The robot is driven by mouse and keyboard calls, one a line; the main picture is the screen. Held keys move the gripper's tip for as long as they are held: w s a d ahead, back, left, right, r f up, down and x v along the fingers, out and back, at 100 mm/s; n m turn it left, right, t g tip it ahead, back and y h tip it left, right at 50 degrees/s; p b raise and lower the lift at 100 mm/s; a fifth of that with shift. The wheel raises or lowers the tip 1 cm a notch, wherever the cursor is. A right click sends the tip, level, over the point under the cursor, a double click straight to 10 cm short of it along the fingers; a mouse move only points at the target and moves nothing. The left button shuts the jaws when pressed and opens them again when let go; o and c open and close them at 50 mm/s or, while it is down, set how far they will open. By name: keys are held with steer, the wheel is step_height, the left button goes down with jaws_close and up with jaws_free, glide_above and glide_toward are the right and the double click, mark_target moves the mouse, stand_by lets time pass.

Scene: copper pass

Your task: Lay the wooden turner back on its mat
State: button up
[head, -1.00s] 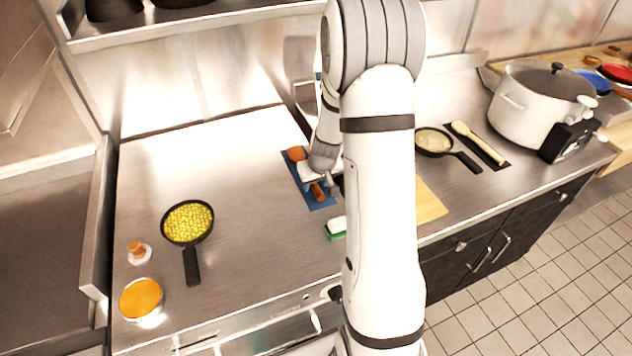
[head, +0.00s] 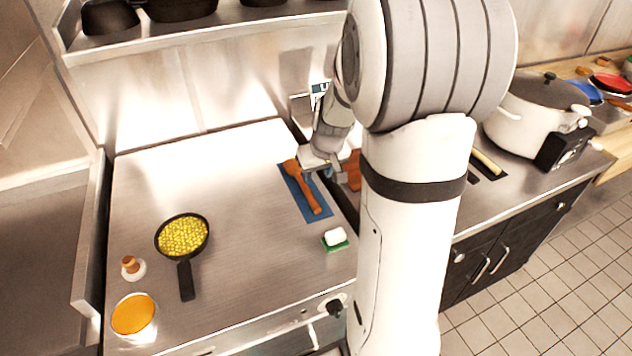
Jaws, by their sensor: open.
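The wooden turner (head: 305,190) lies on the blue mat (head: 322,217), roughly lengthwise along it, with its broad end toward the back and its handle toward the front. My gripper (head: 332,178) is open, just to the right of the turner and apart from it as far as I can see. Part of the mat's right side near the gripper is hidden.
A green-and-white sponge (head: 335,238) lies just in front of the mat. A black pan of yellow food (head: 183,237), a small shaker (head: 132,268) and an orange-filled bowl (head: 134,315) stand to the left. A large pot (head: 535,115) stands at right. The counter left of the mat is clear.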

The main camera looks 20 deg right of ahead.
steer(key=s+a+r, duration=0.5)
steer(key=s, duration=0.5)
steer(key=s+a+r, duration=0.4)
steer(key=s+a, duration=0.2)
steer(key=s, duration=0.5)
steer(key=shift+r, duration=0.35)
